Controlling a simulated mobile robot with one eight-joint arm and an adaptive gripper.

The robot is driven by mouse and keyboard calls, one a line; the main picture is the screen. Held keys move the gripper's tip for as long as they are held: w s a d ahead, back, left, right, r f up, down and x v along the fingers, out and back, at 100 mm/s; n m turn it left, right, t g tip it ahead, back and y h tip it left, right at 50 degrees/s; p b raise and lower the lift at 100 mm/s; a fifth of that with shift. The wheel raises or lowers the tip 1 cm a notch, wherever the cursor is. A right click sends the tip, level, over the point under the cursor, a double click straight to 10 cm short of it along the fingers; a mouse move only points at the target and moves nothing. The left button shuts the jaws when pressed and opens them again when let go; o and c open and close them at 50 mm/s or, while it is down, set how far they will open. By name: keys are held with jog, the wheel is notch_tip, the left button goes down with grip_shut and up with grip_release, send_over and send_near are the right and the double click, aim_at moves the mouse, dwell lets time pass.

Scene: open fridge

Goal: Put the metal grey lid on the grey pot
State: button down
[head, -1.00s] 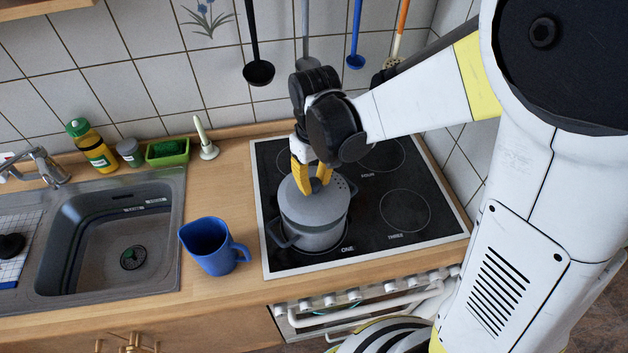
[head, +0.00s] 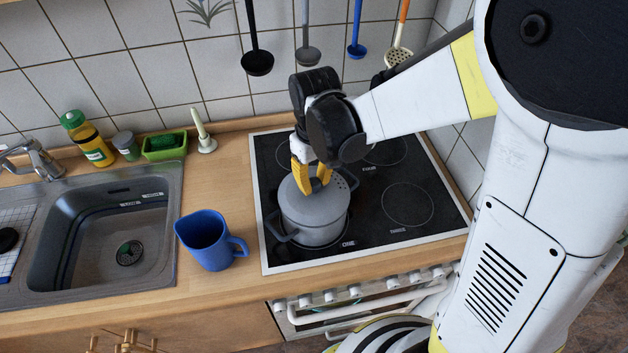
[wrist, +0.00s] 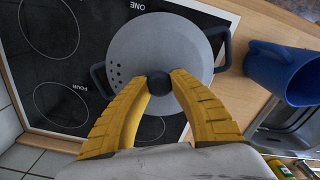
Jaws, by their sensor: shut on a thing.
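The grey pot (head: 316,234) stands on the left part of the black cooktop, its dark side handles showing. The metal grey lid (head: 305,208), with strainer holes near one edge, lies over the pot's top and looks about level. It also shows in the wrist view (wrist: 155,45), covering the pot's opening. My gripper (head: 312,188) reaches down from above with its yellow fingers shut on the lid's dark round knob (wrist: 158,82). Whether the lid's rim is fully seated all round cannot be told.
A blue jug (head: 208,242) stands on the wooden counter left of the cooktop (head: 408,205). The sink (head: 105,235) is farther left. A bottle (head: 90,140), a green tray (head: 165,147) and hanging ladles (head: 257,63) are at the back. The cooktop's right side is clear.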

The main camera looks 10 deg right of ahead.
aim_at(314, 182)
jog(key=shift+f+b, duration=0.5)
jog(key=shift+f, duration=0.1)
jog(key=c, duration=1.2)
grip_release()
jog(key=shift+o, duration=0.2)
jog(key=shift+r, duration=0.1)
notch_tip(314, 182, up, 12)
